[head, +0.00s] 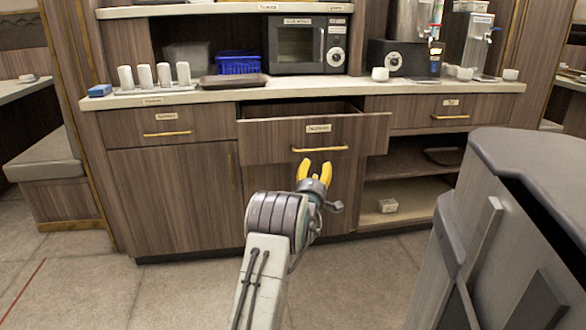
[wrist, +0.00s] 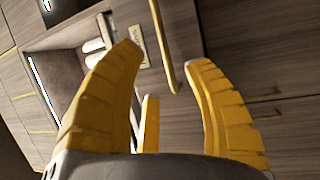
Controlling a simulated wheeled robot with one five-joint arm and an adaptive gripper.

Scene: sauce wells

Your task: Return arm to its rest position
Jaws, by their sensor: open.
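My gripper (head: 315,172) is open, with its yellow fingers apart and nothing between them. It is in front of and below the brass handle (head: 320,149) of the middle drawer (head: 284,138), which is pulled out from the counter. In the wrist view my gripper (wrist: 165,65) shows its fingers spread, with the drawer handle (wrist: 162,45) seen beyond them and apart from them. My arm reaches forward from the bottom of the head view.
The counter (head: 300,92) holds several white cups, a brown tray (head: 233,81), a blue basket (head: 239,65), a microwave (head: 308,45) and drink dispensers. Open shelves (head: 405,196) are at the right. A grey bulky shape fills the right foreground. Floor at the left is clear.

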